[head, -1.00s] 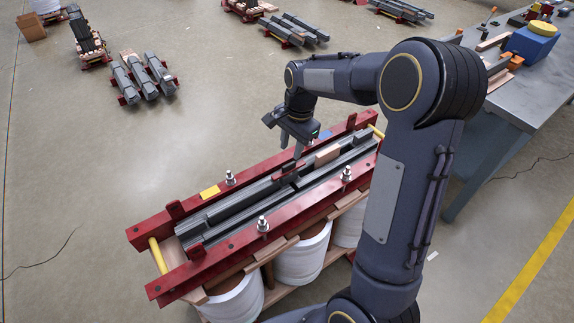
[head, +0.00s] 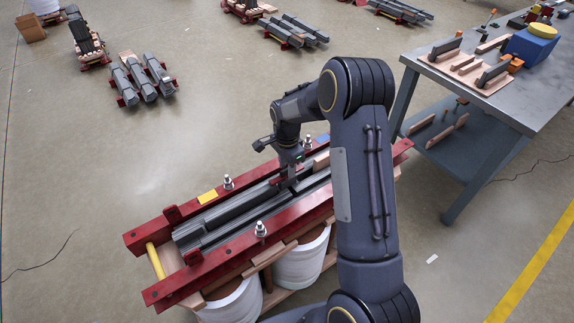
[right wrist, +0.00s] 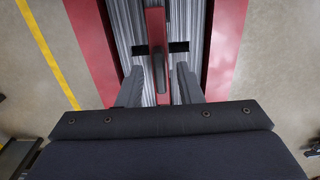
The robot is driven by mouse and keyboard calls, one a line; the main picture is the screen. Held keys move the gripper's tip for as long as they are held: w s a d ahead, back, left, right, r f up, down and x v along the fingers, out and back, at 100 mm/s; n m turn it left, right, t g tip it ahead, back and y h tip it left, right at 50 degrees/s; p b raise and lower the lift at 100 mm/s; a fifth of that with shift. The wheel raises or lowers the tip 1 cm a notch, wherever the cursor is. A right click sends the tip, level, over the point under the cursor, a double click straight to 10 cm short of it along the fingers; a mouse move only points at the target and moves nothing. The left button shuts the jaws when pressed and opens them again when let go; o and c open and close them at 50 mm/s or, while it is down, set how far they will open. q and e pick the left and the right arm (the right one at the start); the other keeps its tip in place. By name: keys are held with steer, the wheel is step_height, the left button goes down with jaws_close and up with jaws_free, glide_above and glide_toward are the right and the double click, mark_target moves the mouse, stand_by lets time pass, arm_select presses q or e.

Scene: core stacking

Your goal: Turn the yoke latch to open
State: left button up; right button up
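The yoke latch shows in the right wrist view as a red bar (right wrist: 155,30) along the grey laminated core, with a narrow dark grey piece on it. My right gripper (right wrist: 160,88) is open, with one finger on each side of that dark piece. I see gaps beside it and cannot tell whether either finger touches. In the head view my right gripper (head: 289,182) points down at the middle of the core (head: 225,210); a small red part (head: 277,181) shows beside it. My arm hides the core's far right end. My left gripper is not in view.
Red clamp beams (head: 200,283) with upright bolts flank the core, above white coils (head: 300,265). A steel workbench (head: 520,105) stands at the right with a blue block (head: 533,46). Grey core stacks (head: 140,78) lie on the floor behind.

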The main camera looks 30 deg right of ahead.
jaws_close()
steer(key=shift+n, duration=0.4)
steer(key=shift+n+b, duration=0.5)
steer(key=shift+n, duration=0.5)
steer(key=n+b, duration=0.1)
steer(key=n, duration=0.2)
steer(key=shift+n, duration=0.4)
steer(key=n, duration=0.5)
steer(key=shift+b, duration=0.4)
steer(key=n, duration=0.6)
steer(key=shift+n, duration=0.4)
